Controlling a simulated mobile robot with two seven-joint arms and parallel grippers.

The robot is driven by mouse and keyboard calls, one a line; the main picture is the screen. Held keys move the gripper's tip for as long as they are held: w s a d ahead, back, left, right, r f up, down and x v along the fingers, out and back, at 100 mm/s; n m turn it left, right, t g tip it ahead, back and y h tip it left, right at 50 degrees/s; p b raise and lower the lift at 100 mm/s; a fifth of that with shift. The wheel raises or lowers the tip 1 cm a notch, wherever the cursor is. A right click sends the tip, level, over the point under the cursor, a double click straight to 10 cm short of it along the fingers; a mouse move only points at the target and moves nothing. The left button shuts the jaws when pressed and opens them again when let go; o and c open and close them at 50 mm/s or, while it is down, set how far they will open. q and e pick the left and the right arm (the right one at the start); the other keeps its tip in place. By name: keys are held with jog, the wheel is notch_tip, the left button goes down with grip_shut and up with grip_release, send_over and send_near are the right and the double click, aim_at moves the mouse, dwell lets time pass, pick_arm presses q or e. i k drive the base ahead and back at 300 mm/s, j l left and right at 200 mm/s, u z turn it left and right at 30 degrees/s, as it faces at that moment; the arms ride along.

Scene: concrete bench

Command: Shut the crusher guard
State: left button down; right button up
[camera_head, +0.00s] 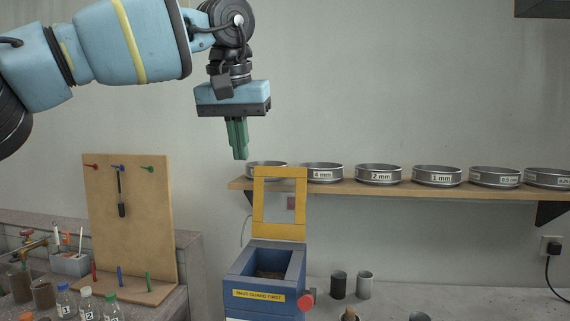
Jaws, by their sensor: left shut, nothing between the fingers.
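The crusher (240,279) is a blue box with an open top and dark material inside, at the bottom centre. A yellow label on its front reads "SHUT GUARD FIRST". Its guard (262,232), a yellow frame with an open window, stands upright at the back of the box, so the guard is open. My left gripper (240,157) has green fingers pointing down and is shut and empty. In the picture it sits just above and left of the guard's top edge, seemingly apart from it. My right gripper is not in view.
A wall shelf (390,188) with several labelled sieves (379,174) is behind the guard. A red knob (307,300) is on the crusher's right side, near two metal cups (338,285). A wooden tool board (145,215), bottles (87,304) and a caddy (70,264) are at left.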

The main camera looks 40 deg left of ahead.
aim_at(296, 232)
jog(key=i+j, duration=0.85)
jog(key=i, duration=0.2)
